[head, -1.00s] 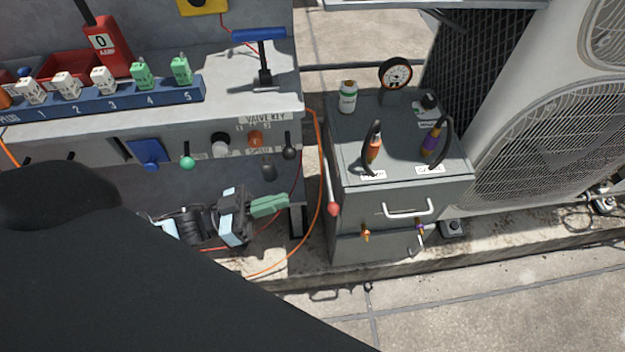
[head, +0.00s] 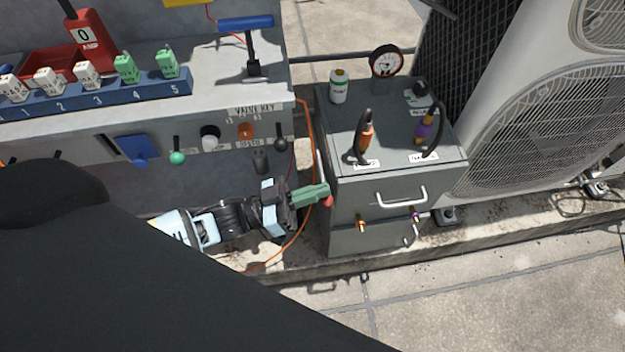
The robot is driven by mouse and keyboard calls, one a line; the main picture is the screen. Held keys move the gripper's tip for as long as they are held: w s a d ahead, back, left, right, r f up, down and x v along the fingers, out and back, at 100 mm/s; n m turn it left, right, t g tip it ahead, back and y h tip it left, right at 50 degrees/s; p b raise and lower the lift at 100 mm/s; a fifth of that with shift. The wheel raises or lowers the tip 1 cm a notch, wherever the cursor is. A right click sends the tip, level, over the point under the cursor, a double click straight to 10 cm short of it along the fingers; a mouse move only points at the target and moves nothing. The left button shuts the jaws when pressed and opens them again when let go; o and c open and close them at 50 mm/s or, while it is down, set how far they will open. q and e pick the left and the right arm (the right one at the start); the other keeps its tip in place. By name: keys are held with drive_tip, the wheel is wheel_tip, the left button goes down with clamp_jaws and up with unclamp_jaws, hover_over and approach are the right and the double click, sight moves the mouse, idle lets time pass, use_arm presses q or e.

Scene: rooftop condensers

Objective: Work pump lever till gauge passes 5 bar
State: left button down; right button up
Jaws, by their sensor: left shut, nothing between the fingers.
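The pump lever is a thin pale rod with a red knob (head: 328,201) on the left side of a grey cabinet (head: 390,165). A round gauge (head: 386,62) stands on the cabinet's back; its dial is too small to read. My left gripper (head: 326,190) is shut and empty, its green fingers pointing right. The fingertips are right at the red knob and partly overlap the lever in the picture; I cannot tell if they touch it. My right gripper is not in view.
An orange hose (head: 306,140) hangs between the bench and the cabinet. The bench (head: 215,95) holds a blue numbered rack (head: 100,100) and a blue T-handle (head: 246,24). A condenser unit (head: 540,110) stands to the right. Paving in front is clear.

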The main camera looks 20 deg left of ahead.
use_arm(q)
drive_tip(key=shift+f, duration=0.1)
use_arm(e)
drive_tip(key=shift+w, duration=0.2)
use_arm(q)
drive_tip(key=shift+f, duration=0.1)
